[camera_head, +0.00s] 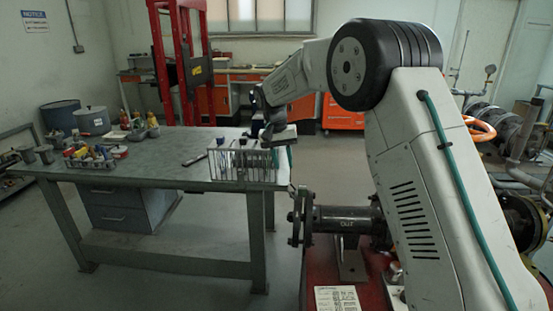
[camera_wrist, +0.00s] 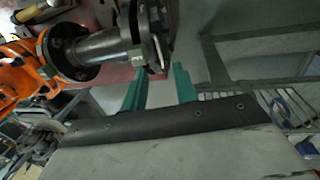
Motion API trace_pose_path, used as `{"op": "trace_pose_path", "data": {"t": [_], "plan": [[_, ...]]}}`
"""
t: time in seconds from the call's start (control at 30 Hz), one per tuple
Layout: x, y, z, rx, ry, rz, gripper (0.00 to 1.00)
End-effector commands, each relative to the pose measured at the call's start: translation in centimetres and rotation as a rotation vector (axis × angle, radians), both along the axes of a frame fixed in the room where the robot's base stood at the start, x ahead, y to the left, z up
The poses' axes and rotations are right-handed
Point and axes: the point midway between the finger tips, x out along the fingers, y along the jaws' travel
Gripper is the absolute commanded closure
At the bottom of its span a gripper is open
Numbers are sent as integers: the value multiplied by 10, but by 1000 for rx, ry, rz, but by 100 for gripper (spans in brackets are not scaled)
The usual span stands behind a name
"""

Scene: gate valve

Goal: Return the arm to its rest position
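My arm reaches out to the left in the head view, bent at its big black joint. My gripper (camera_head: 289,156) hangs by the right end of the workbench, close to the wire rack (camera_head: 240,168); its fingers are mostly hidden there. In the wrist view the two green fingers of my gripper (camera_wrist: 160,86) stand apart with nothing seen between them. The dark flanged pipe (camera_head: 345,219) lies below and right of the gripper in the head view. It shows beyond the fingers in the wrist view (camera_wrist: 100,48). The orange handwheel (camera_head: 480,128) is partly hidden behind my arm.
The workbench (camera_head: 150,172) carries the wire rack with bottles or tubes, a tray of small items (camera_head: 95,157) and cans. A red frame (camera_head: 187,60) stands behind it. A printed sheet (camera_head: 337,299) lies on the red surface below the pipe. Floor left of the bench is partly free.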

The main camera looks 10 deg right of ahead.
Motion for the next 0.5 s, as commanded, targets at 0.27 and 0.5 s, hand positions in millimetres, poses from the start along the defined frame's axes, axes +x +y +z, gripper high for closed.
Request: {"op": "trace_pose_path", "data": {"t": [0.27, 0.5], "plan": [[-57, -4, -21, 34, 120, 144, 71], [-149, -20, 17, 84, 156, 231, 71]]}}
